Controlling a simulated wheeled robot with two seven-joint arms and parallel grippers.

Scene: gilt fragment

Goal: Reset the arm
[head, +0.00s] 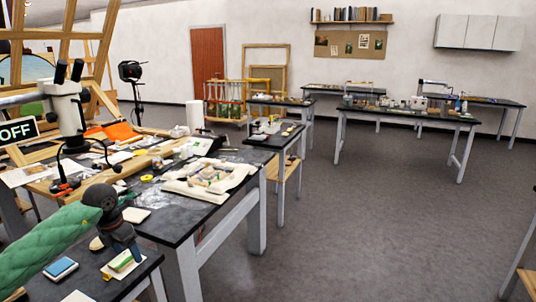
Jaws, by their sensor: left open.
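My left arm comes in from the lower left in a green quilted sleeve. My left gripper (132,256) is dark and small in the picture, and it points down over the near end of the dark-topped workbench (185,222). It is open, and I see nothing held in it. Just below and beside it lies a small white and green block (121,262); I cannot tell whether they touch. My right gripper is not in view.
A microscope (68,105) stands on the bench at the left. A cream padded cloth (178,188) bears small fragments. A blue-topped box (61,268) lies near my left arm. More benches (405,113) stand further back.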

